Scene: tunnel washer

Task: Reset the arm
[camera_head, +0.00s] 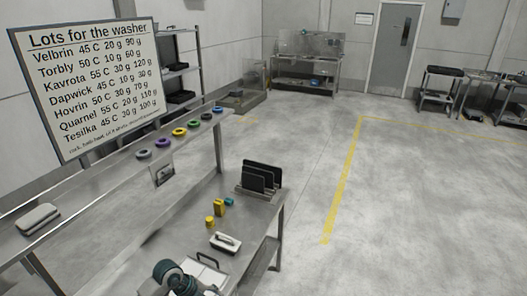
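A grey and dark teal rounded jointed part (178,278) shows at the bottom edge, over the near end of the metal bench. It looks like part of an arm, but I cannot tell which arm. No gripper fingers can be made out on it. Neither my left nor my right gripper is in view, so what they hold is hidden.
The bench (262,207) bears a black rack (261,176), yellow pieces (219,207), a teal piece (229,202) and a white-handled tool (226,242). Several coloured rings (179,132) line a shelf below the sign (88,88). A grey pad (38,219) lies left.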

